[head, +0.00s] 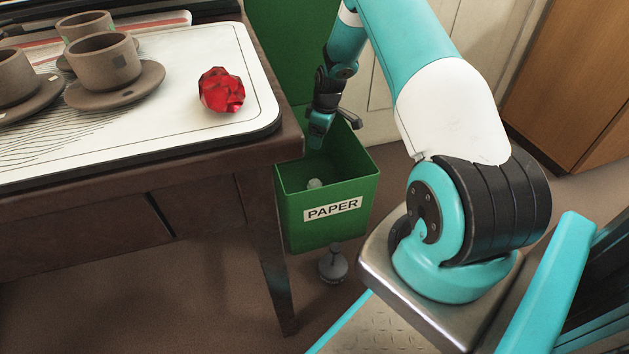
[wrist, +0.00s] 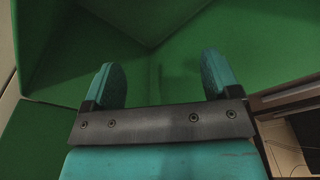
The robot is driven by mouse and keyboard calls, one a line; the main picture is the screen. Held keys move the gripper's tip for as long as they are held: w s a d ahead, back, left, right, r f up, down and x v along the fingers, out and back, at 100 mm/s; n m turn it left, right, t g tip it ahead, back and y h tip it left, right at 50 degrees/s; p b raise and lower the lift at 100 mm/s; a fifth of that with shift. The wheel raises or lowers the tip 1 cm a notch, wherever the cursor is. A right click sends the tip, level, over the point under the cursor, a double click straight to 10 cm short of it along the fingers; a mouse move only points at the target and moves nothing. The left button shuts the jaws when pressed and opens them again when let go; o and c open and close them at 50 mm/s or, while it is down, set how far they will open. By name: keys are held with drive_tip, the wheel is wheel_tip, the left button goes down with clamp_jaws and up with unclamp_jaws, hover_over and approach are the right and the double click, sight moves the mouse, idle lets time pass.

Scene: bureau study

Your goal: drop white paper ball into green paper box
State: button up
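The green paper box (head: 355,208) stands on the floor beside the table, open at the top, with a white "PAPER" label. A small pale, whitish ball (head: 314,183) shows inside it, just behind the front rim; its lower part is hidden. My gripper (head: 318,143) points down at the box opening, above and behind the ball. In the wrist view my gripper (wrist: 160,80) is open, with its two fingers wide apart and nothing between them. The green inner walls of the box (wrist: 150,18) fill most of that view, and the ball does not show there.
A table (head: 200,200) is close on the left, its edge near my gripper. On it a white tray (head: 190,60) holds brown cups on saucers (head: 105,62) and a red crumpled ball (head: 221,90). A small grey object (head: 333,264) stands on the floor before the box.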

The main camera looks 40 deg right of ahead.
drive_tip(key=shift+r, duration=0.1)
wheel_tip(320, 180, up, 17)
drive_tip(key=s+d+p, duration=0.1)
drive_tip(key=s+p, duration=0.1)
drive_tip(key=p, duration=0.5)
drive_tip(key=shift+s+d+p, duration=0.15)
drive_tip(key=shift+p, duration=0.15)
